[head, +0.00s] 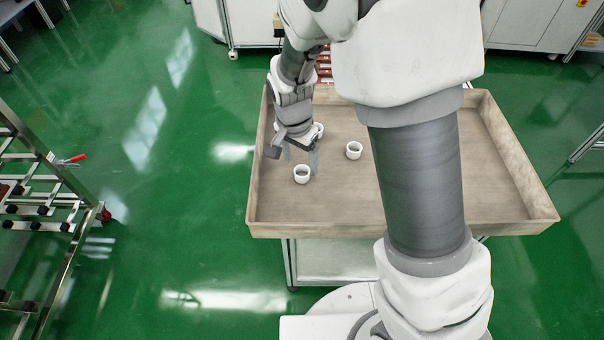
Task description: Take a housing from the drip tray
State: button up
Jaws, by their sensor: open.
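The drip tray (405,231) is a wide, shallow, brown-grey tray on a stand in front of me. A white cup-shaped housing (302,174) stands upright with its opening up in the left part of the tray. A second white housing (354,150) stands to its right and farther back. Another white piece (319,129) shows partly behind my gripper, mostly hidden. My gripper (294,166) is open over the left part of the tray, pointing down, with one finger close by the nearest housing. I cannot tell whether they touch. My arm hides the tray's middle.
A metal rack (60,190) with a red handle stands at the left. White cabinets (527,22) stand at the back. The tray's right part looks bare, and green floor lies open around it.

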aim_at(302, 169)
jog(key=f, duration=0.3)
jog(key=w+f+b, duration=0.1)
jog(key=f, duration=0.1)
jog(key=shift+d, duration=0.2)
jog(key=shift+r, duration=0.1)
jog(key=shift+s, duration=0.1)
grip_shut()
jog(key=shift+r, duration=0.1)
